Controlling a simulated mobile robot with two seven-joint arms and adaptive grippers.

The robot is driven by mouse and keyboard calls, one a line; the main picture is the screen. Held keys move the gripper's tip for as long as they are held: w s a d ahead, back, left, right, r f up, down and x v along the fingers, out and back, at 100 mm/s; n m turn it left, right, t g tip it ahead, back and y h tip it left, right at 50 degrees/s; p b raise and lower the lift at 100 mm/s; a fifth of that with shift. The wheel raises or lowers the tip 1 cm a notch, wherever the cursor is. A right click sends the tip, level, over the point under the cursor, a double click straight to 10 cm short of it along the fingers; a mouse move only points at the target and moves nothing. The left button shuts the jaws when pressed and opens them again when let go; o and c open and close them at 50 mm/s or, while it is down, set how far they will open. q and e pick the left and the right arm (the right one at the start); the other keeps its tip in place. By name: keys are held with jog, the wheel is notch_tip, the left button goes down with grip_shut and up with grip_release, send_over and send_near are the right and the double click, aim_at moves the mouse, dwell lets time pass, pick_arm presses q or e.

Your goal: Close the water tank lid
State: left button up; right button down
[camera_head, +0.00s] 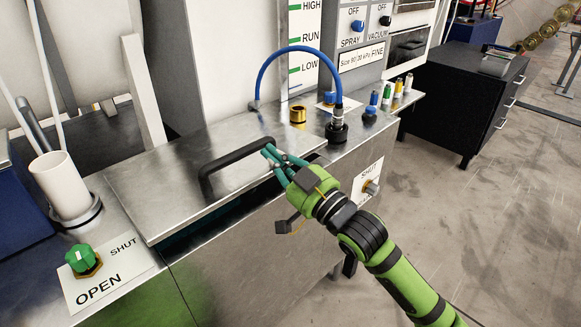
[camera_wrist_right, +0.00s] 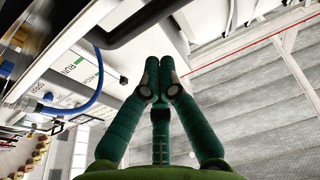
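The water tank lid (camera_head: 160,185) is a flat brushed-metal plate with a black bar handle (camera_head: 232,163) on top. A dark gap shows under its front edge, so the lid stands a little open. My right gripper (camera_head: 270,153), green with teal fingers, is at the right end of the handle. In the right wrist view its fingertips (camera_wrist_right: 160,72) are together with nothing seen between them, and the black handle (camera_wrist_right: 135,22) passes beyond them at the upper left. I cannot tell whether the fingers touch the handle or lid. My left gripper is not in view.
A white cup-like cylinder (camera_head: 62,185) and a green OPEN/SHUT knob (camera_head: 83,260) are left of the lid. A blue hose (camera_head: 290,50) arches behind it to a black fitting (camera_head: 336,130). Another SHUT valve (camera_head: 371,187) is on the front right. A dark cabinet (camera_head: 455,100) stands beyond.

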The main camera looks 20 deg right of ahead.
aim_at(276, 198)
jog(key=f, duration=0.2)
jog(key=shift+w+a+f, duration=0.15)
jog(key=shift+w+f, duration=0.15)
jog(key=shift+w, duration=0.1)
jog(key=shift+s+f+b, duration=0.15)
jog(key=shift+f+b, duration=0.15)
jog(key=shift+f, duration=0.3)
notch_tip(276, 198, down, 4)
jog(key=shift+s+f+b, duration=0.15)
jog(key=shift+b, duration=0.45)
jog(key=shift+f, duration=0.25)
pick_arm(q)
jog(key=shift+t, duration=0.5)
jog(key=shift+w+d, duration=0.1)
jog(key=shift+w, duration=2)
pick_arm(e)
jog(key=shift+s+f, duration=0.1)
jog(key=shift+f, duration=0.05)
